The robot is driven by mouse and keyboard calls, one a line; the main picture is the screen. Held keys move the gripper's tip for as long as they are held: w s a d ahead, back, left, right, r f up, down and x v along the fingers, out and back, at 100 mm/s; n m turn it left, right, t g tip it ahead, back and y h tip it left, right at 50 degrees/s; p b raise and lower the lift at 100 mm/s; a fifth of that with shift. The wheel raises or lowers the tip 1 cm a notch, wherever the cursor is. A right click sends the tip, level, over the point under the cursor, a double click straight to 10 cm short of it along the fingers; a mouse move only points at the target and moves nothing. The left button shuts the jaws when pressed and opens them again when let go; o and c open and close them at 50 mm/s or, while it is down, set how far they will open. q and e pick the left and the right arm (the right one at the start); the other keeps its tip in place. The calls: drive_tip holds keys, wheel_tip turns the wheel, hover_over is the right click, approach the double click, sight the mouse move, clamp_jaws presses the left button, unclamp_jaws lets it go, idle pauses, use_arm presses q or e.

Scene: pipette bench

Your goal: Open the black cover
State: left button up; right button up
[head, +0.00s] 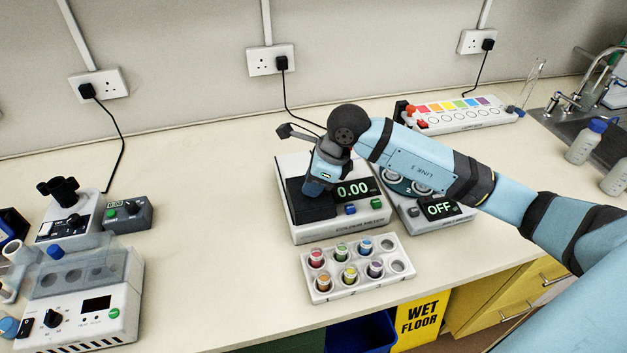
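The black cover (308,212) is on the left part of the top of a white colour meter (340,227), whose display reads 0.00. The cover appears to lie down on the meter; its back part is hidden behind my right gripper. My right gripper (313,187) is directly above the cover, pointing down, with its lower end at or very near it. I cannot tell whether it touches the cover, or whether its fingers are open or shut. My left gripper is not in view.
A tray of coloured vials (345,285) stands just in front of the meter. A device reading OFF (440,208) stands close on its right, partly under my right arm. Other instruments (80,290) stand at the left. The bench between them and the meter is clear.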

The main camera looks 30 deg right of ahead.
clamp_jaws()
drive_tip(key=shift+w, duration=0.2)
drive_tip(key=w+d+b, duration=0.1)
drive_tip(key=w, duration=0.2)
drive_tip(key=w+b, duration=0.2)
drive_tip(key=w, duration=0.1)
drive_tip(key=w+d+b, duration=0.1)
drive_tip(key=w, duration=0.2)
drive_tip(key=shift+w+d+f+b, duration=0.1)
drive_tip(key=shift+w+d+b, duration=0.2)
drive_tip(key=shift+w+b, duration=0.05)
drive_tip(key=shift+w+d, duration=0.15)
drive_tip(key=shift+w, duration=0.35)
drive_tip(key=o, duration=0.8)
unclamp_jaws()
